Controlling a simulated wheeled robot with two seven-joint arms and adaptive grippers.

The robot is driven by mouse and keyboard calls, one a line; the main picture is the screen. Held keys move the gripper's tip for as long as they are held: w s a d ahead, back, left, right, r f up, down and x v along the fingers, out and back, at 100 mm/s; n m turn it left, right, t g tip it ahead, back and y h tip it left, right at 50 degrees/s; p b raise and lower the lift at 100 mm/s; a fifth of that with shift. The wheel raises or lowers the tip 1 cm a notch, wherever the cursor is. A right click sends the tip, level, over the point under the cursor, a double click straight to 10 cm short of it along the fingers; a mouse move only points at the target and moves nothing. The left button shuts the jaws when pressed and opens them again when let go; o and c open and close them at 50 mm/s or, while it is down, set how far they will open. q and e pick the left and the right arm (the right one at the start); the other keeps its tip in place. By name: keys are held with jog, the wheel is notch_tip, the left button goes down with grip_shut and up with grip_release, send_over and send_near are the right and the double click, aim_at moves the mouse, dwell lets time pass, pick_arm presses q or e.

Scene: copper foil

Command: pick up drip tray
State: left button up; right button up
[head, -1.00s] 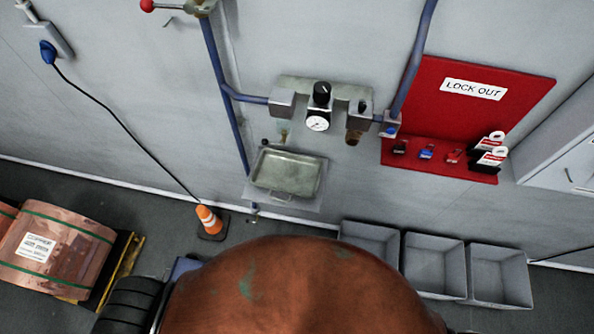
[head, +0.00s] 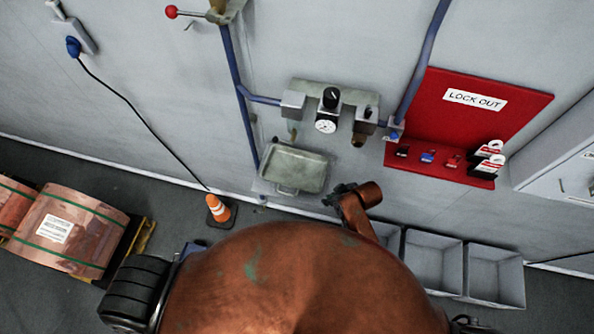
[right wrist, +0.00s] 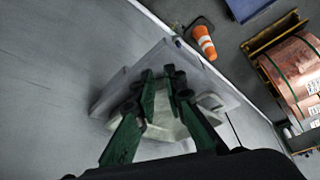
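The drip tray (head: 294,169) is a shallow grey-green metal pan with a small handle on its front edge. It rests on a pale wall shelf (head: 262,187) below the pressure regulator. My right gripper (head: 332,198) is to the right of the tray's front corner, apart from it in the head view. In the right wrist view, my right gripper (right wrist: 161,74) shows two green fingers with a gap between the tips, and nothing is held. The tray (right wrist: 208,101) is partly hidden behind the fingers there, above the shelf (right wrist: 112,92). My left gripper is out of view.
The regulator gauge (head: 325,126) and blue pipes (head: 238,90) are on the wall above the tray. Grey bins (head: 433,262) stand at the lower right. An orange cone (head: 218,209) and copper rolls (head: 75,235) are on the floor at left. A red lockout board (head: 470,120) hangs at right.

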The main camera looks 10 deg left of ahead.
jog(key=w+a+n, duration=0.1)
jog(key=a+n, duration=0.1)
jog(key=a, duration=0.2)
jog(key=w+a+r+n, duration=0.1)
jog(key=a+n, duration=0.1)
jog(key=a, duration=0.2)
jog(key=w+a+r+n+g, duration=0.1)
jog(key=a+n, duration=0.1)
jog(key=a, duration=0.2)
jog(key=shift+r+p, duration=0.1)
jog(key=shift+p, duration=0.3)
jog(key=shift+p+x, duration=0.35)
jog(key=shift+x, duration=2.4)
jog(key=shift+w+a+r, duration=0.1)
jog(key=shift+a, duration=0.05)
jog(key=shift+c, duration=0.7)
grip_shut()
jog(key=shift+r, duration=0.15)
